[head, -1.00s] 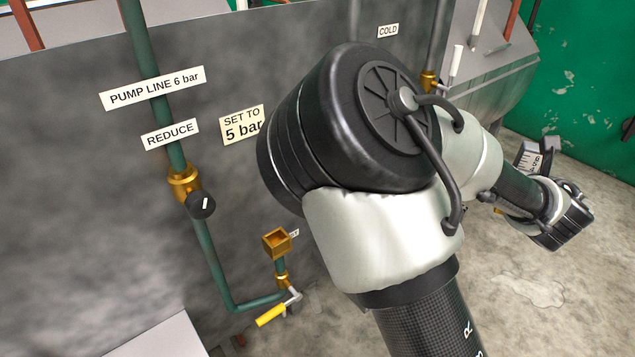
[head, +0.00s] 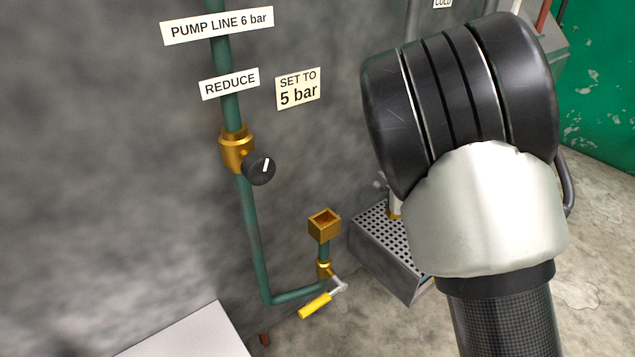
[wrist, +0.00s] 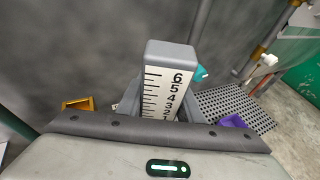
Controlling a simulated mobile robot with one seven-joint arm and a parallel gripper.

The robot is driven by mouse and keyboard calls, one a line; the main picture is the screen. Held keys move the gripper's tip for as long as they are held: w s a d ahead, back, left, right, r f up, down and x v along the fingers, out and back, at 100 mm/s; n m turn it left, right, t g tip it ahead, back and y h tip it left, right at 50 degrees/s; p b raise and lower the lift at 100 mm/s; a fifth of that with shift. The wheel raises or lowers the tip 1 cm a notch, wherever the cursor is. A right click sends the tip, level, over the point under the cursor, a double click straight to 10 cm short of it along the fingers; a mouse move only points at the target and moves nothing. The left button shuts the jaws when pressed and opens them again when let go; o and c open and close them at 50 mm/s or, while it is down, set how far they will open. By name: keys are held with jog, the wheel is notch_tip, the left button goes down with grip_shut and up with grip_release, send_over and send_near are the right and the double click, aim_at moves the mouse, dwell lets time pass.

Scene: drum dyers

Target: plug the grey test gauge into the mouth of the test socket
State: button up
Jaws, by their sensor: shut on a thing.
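The grey test gauge (wrist: 170,52), a block with a numbered white scale, is in my gripper (wrist: 160,112) in the wrist view. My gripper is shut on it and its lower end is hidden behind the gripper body. The test socket (head: 323,226) is a square brass cup with its mouth facing up, on a short green pipe low by the wall in the head view. It also shows at the left of the wrist view (wrist: 78,103), apart from the gauge. In the head view my gripper is hidden behind my arm.
A yellow-handled valve (head: 314,305) sits below the socket. A black knob (head: 258,168) is on the green pipe above. A perforated metal stand (head: 372,232) is right of the socket; a purple piece (wrist: 232,121) shows over it in the wrist view. The grey wall stands close behind.

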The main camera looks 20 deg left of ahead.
jog(key=s+a+r+n+g+y+b, duration=0.2)
jog(key=s+a, duration=0.1)
jog(key=a, duration=0.5)
jog(key=s+a+r+n+g+y+b, duration=0.1)
jog(key=s+a+n+g+y+b, duration=0.1)
jog(key=a, duration=0.7)
jog(key=shift+s+r+n+g+b, duration=0.4)
jog(key=shift+s+n+b, duration=0.25)
jog(key=shift+s, duration=0.35)
jog(key=shift+f+b, duration=0.1)
jog(key=shift+b, duration=0.55)
notch_tip(320, 180, down, 9)
jog(key=b, duration=1.1)
jog(key=shift+f, duration=0.15)
jog(key=shift+f+b, duration=0.35)
jog(key=shift+b, duration=0.35)
jog(key=o, duration=1.1)
